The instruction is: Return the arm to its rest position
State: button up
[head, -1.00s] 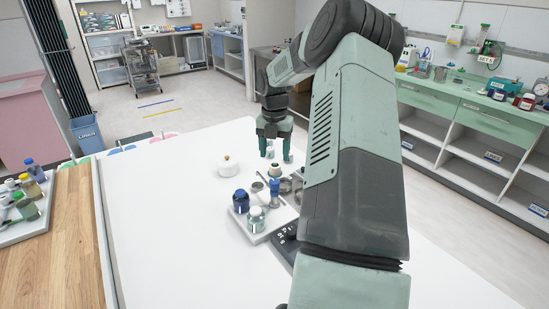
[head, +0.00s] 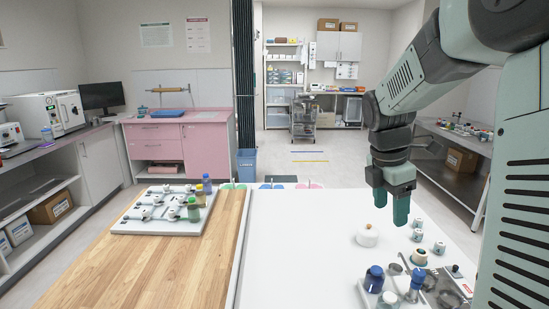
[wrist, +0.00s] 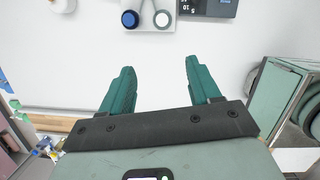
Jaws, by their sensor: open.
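My gripper (head: 390,207) hangs fingers-down over the far part of the white table (head: 295,250) in the head view. Its green fingers are spread with nothing between them. In the wrist view my gripper (wrist: 158,70) also shows apart fingers, with only bare white surface between the tips. A white round pot (head: 367,236) with a small orange-brown knob stands just below and left of the gripper in the head view. Small grey-capped vials (head: 417,235) stand to the right of it. No object is attached to the fingers.
A white tray with a blue-capped jar (head: 374,278) and other jars is near the front right. A dark device (wrist: 208,7) shows in the wrist view. A wooden board (head: 180,265) bears a tray of bottles (head: 150,222) at left. The table's middle is clear.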

jog(key=s+a+r+m+t, duration=0.1)
jog(key=s+a+r+m, duration=0.1)
jog(key=s+a+m, duration=0.2)
jog(key=s+a+r+m+t+y, duration=0.1)
jog(key=s+a+r+m+t, duration=0.1)
jog(key=s+a+m, duration=0.3)
jog(key=s+a+r+m+t+y, duration=0.1)
jog(key=s+a+r+m, duration=0.3)
jog(key=s+m, duration=0.6)
jog(key=s+t, duration=0.1)
jog(key=s, duration=0.4)
jog(key=shift+a+m, duration=0.2)
jog(key=shift+m, duration=0.1)
jog(key=shift+s+r, duration=0.1)
